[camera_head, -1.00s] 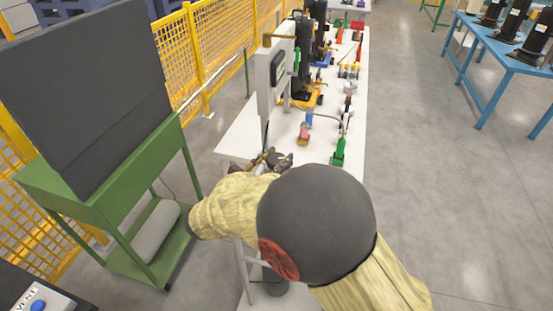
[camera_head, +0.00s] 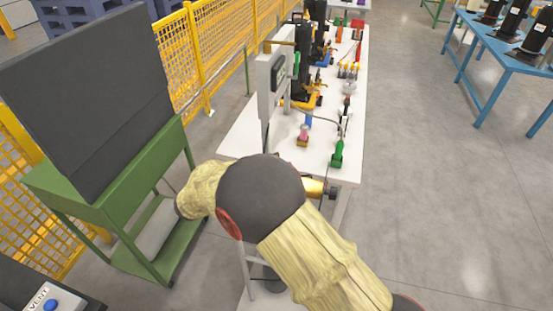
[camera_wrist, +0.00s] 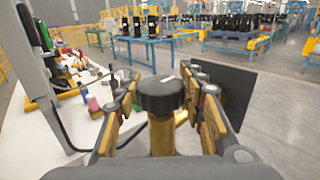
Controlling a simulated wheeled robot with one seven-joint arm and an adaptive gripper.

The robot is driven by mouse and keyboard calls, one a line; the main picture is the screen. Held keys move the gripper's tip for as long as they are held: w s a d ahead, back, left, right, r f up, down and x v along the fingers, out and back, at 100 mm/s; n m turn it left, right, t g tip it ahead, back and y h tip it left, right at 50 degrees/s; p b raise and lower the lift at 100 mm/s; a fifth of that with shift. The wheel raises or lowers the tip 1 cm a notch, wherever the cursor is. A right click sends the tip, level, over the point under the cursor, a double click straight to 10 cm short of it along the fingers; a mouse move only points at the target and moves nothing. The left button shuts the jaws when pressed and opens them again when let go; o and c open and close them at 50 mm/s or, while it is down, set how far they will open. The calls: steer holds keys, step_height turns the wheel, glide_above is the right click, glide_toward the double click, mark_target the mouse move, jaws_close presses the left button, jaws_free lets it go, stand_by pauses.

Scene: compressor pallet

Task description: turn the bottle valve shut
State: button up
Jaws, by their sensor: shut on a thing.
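The bottle valve (camera_wrist: 160,95) has a black ribbed knob with a pale mark on top, above a brass-yellow stem. In the wrist view it stands upright between the fingers of my gripper (camera_wrist: 163,82). My gripper is shut on it, though the contact at the fingertips is hard to make out. In the head view my arm hides most of the gripper. A gold part with a dark end (camera_head: 317,187) shows just past my arm at the bench's near edge; I cannot tell whether it is the valve. The bottle body is hidden.
A white bench (camera_head: 318,160) bears a green-based item (camera_head: 338,154), a pink-and-blue item (camera_head: 304,135) and a grey upright panel (camera_head: 273,85). A green stand with a dark board (camera_head: 90,100) is at left, before a yellow fence (camera_head: 200,60).

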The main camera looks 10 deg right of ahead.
steer(key=shift+m+g+p, duration=0.35)
steer(key=shift+m+g, duration=0.05)
steer(key=shift+g, duration=0.1)
steer(key=o, duration=1.2)
steer(key=shift+c, duration=0.2)
steer(key=v, duration=1.2)
steer(key=shift+f, duration=0.3)
steer(key=shift+w+a, duration=0.1)
steer(key=shift+w, duration=0.05)
